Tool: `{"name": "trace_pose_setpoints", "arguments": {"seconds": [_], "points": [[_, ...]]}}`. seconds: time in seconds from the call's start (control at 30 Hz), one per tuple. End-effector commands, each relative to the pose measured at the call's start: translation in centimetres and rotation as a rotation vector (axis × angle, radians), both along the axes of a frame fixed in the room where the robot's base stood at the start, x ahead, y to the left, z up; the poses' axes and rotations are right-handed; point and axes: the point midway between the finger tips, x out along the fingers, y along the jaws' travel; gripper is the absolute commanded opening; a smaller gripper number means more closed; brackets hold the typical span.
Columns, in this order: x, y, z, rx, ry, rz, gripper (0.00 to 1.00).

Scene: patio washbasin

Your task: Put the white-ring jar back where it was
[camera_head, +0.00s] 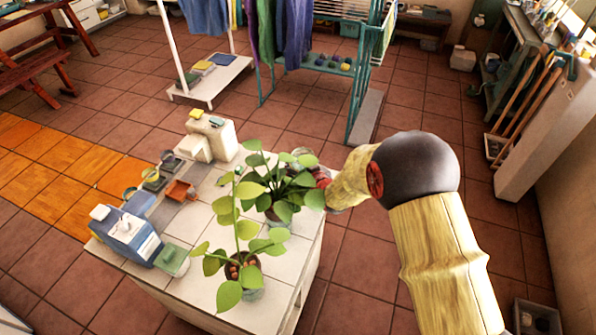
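My arm reaches in from the right to the tiled washbasin counter (190,285). My gripper (321,177) is at the counter's right back edge, behind a leafy potted plant (283,190). Leaves cover most of it, and only dark reddish and grey parts show. I cannot see its fingertips or whether it holds anything. I cannot make out a jar with a white ring for certain; it may be hidden behind the leaves or too small to tell.
A second potted plant (240,262) stands at the counter's front. A blue and white box (127,236), a green block (172,260), an orange-red item (180,190) and cream containers (197,147) stand to the left. A drying rack (360,75) is behind. Floor is open around the counter.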

Motion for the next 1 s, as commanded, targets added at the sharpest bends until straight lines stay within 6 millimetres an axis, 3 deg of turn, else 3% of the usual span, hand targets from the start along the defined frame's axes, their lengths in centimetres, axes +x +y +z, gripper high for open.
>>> {"name": "trace_pose_setpoints", "arguments": {"seconds": [0.17,0.53,0.57,1.0], "points": [[0.0,0.0,-2.5,0.0,0.001,0.0,0.06],[0.0,0.0,-2.8,0.0,0.0,0.0,0.06],[-0.1,0.0,-3.0,-0.001,0.002,0.0,0.5],[-0.1,0.0,-2.9,-0.001,0.002,0.0,0.74]]}}
